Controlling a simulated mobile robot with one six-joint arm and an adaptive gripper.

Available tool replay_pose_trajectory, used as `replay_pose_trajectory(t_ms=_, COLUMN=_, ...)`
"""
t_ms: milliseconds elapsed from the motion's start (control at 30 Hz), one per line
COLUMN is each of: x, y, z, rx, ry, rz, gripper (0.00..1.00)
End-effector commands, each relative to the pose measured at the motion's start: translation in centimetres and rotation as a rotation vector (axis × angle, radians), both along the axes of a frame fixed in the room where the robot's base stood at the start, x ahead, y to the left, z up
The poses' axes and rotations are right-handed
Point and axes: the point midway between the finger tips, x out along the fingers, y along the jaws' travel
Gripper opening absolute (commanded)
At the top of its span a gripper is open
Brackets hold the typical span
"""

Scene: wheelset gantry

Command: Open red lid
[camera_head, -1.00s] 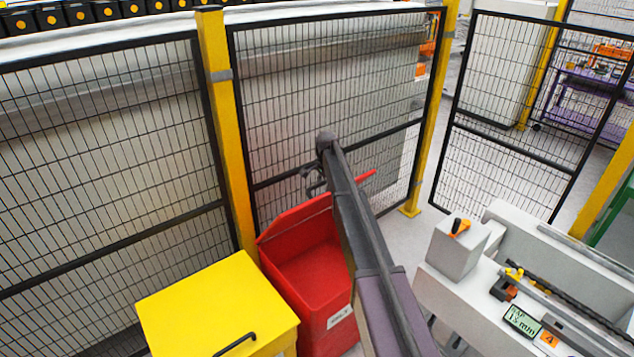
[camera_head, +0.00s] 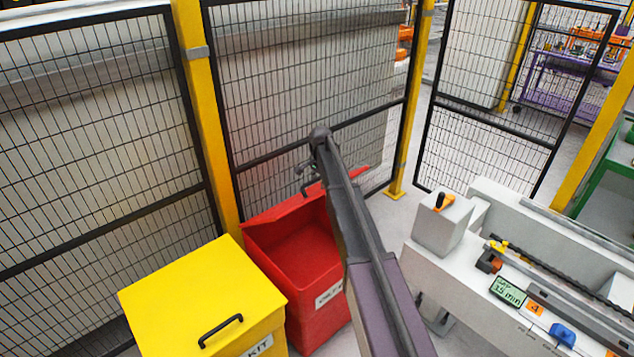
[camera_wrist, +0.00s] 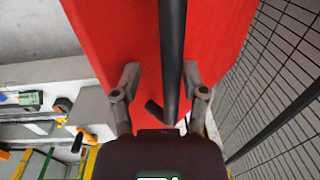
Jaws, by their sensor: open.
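The red bin (camera_head: 318,310) stands in the middle of the head view, with its inside showing. Its red lid (camera_head: 285,222) is raised and tilted back at the rear, toward the fence. My arm partly hides the lid and the bin. My gripper (camera_head: 308,180) is by the lid's upper edge. In the wrist view, the red lid (camera_wrist: 115,30) fills the middle, and its black bar handle (camera_wrist: 172,50) runs between the two spread fingers of my gripper (camera_wrist: 162,80). I cannot tell whether a finger touches the handle.
A yellow box (camera_head: 200,295) with a black handle stands left of the bin. A mesh fence (camera_head: 290,90) with yellow posts stands close behind. A grey machine (camera_head: 445,265) with a small display is at right. Clear floor (camera_head: 395,215) shows between fence and machine.

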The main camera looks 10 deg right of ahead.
Motion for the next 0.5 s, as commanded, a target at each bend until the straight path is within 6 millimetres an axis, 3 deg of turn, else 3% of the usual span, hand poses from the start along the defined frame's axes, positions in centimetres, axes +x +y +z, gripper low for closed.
replay_pose_trajectory(t_ms=500, x=0.5, y=0.3, z=1.2, rx=0.000, ry=0.000, rz=0.000, gripper=0.57)
